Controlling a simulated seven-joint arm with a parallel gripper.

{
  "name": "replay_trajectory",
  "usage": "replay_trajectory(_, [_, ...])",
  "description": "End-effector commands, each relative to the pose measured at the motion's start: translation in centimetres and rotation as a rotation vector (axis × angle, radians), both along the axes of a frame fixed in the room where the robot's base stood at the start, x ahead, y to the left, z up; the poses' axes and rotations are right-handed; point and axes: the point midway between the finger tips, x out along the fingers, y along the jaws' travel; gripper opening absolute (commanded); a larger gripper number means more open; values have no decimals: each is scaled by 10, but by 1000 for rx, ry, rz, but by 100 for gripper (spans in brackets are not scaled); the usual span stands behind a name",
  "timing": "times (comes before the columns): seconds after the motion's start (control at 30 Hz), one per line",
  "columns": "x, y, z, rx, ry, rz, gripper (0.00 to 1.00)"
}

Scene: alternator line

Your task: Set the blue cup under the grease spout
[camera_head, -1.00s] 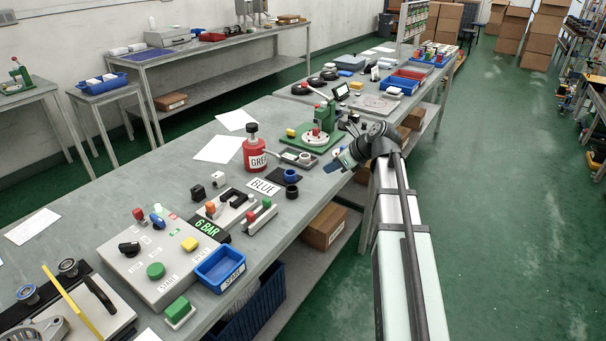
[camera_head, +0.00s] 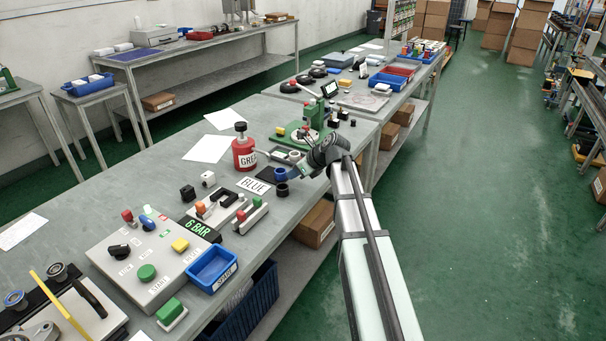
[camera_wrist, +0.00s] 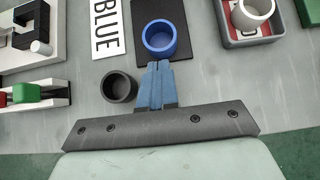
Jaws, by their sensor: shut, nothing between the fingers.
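The blue cup (camera_head: 280,174) stands upright on a black mat (camera_wrist: 140,62) next to the white BLUE label (camera_head: 253,186). In the wrist view the blue cup (camera_wrist: 159,37) is just ahead of my gripper (camera_wrist: 157,66). My gripper's blue fingers are shut and empty, their tips close to the cup's near side; I cannot tell whether they touch. The red grease pot (camera_head: 244,155) stands behind and left of the cup, with a thin spout (camera_head: 261,152) on its right side. A white cup (camera_wrist: 253,10) sits in a grey tray (camera_wrist: 228,30) near that spout.
A dark cup (camera_wrist: 118,86) stands close to the left of my fingers. A green press (camera_head: 310,130) stands behind the tray. A fixture with coloured knobs (camera_head: 222,208) lies left of the label. The table's front edge is close on my side.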

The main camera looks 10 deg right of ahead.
Motion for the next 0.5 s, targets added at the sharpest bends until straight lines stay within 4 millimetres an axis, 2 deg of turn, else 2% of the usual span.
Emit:
replay_trajectory(0.13, [6, 6, 0, -1, 0, 1, 0])
replay_trajectory(0.5, [7, 8, 0, 0, 0, 0, 0])
